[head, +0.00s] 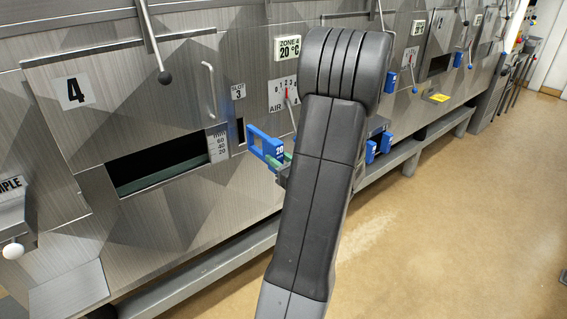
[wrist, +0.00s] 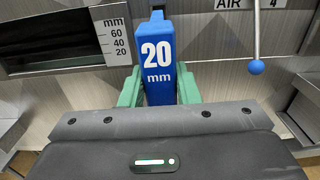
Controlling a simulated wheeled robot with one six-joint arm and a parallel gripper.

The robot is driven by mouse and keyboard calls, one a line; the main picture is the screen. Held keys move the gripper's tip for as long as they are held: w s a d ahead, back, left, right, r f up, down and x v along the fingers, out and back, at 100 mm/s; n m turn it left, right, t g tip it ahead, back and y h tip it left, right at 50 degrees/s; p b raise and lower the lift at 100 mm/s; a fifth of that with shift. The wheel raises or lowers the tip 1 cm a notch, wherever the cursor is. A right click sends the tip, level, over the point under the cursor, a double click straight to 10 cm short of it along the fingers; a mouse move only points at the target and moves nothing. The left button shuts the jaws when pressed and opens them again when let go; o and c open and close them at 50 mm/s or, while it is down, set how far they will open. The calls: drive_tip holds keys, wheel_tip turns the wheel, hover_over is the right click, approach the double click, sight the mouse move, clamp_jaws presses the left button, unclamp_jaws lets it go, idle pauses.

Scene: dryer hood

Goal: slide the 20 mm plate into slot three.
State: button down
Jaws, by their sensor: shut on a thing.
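The blue 20 mm plate (head: 264,146) is held out in front of the dryer's metal face, just right of the slot three opening (head: 241,130) under the "SLOT 3" label. In the wrist view the plate (wrist: 157,62) stands upright with "20 mm" facing me. My gripper (wrist: 158,88) has green fingers shut on the plate from both sides. In the head view my gripper (head: 280,161) is partly hidden behind my arm. The plate's far end points toward the dryer face; the wrist view does not show whether it touches the slot.
A wide dark opening (head: 165,160) with an mm scale (head: 218,146) lies left of the slot. An air lever (head: 290,102) with a red pointer is up right. More blue plates (head: 378,146) hang behind my arm.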

sight(263, 147)
drive_tip(key=shift+x, duration=1.6)
drive_tip(key=shift+b, duration=0.55)
idle(0.3)
